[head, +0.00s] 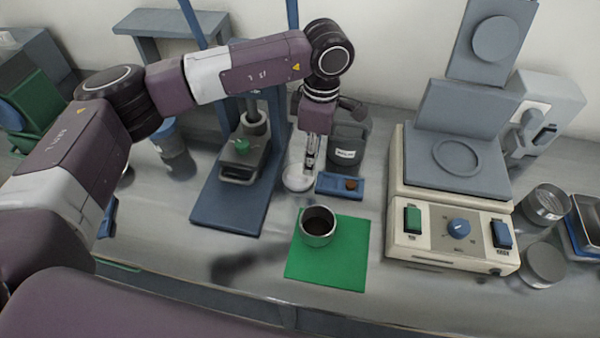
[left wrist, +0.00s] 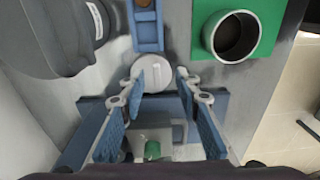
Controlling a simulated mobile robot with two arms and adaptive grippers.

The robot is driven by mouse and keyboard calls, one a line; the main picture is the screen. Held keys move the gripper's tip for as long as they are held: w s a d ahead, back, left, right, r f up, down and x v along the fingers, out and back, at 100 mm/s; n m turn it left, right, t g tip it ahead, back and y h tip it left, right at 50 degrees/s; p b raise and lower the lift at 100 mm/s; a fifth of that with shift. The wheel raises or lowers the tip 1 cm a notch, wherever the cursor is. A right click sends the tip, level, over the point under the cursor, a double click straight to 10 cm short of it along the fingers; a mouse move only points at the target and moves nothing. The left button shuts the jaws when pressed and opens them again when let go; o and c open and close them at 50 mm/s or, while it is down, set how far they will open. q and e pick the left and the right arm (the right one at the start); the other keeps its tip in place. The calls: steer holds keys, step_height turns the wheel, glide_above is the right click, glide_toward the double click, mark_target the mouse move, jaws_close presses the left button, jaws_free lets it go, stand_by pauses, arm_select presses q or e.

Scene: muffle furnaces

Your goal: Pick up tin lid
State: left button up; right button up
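The tin lid (head: 297,179) is a pale round disc lying on the bench, left of a small blue holder. My left gripper (head: 309,162) points down just above the lid's right side in the head view. In the left wrist view its two blue-padded fingers (left wrist: 160,76) are spread apart, with the lid seen between and beyond them and nothing held. An open metal tin (head: 318,226) with dark contents stands on a green mat (head: 345,268). My right gripper is not in view.
The blue holder (head: 326,188) with a brown piece sits close beside the lid. A dark grey labelled container (head: 347,150) stands behind it. A blue-based stand (head: 211,205) is to the left. A cream hot-plate-like device (head: 407,243) is to the right.

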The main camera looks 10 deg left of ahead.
mark_target(298, 174)
arm_select(q)
steer(key=shift+w+a+r+y, duration=0.1)
steer(key=shift+w+a+y, duration=0.1)
steer(key=shift+a, duration=0.25)
steer(key=shift+w+a+r+y, duration=0.1)
steer(key=shift+w+a, duration=0.05)
steer(key=shift+a, duration=0.25)
steer(key=shift+a+f, duration=0.2)
steer(key=shift+f, duration=0.05)
steer(key=f+p, duration=0.1)
steer(key=f, duration=0.3)
steer(key=a+f+p, duration=0.1)
steer(key=f, duration=0.1)
steer(key=shift+s+f+p, duration=0.1)
steer(key=shift+p, duration=0.2)
steer(key=shift+f, duration=0.35)
steer(key=shift+c, duration=0.4)
jaws_close()
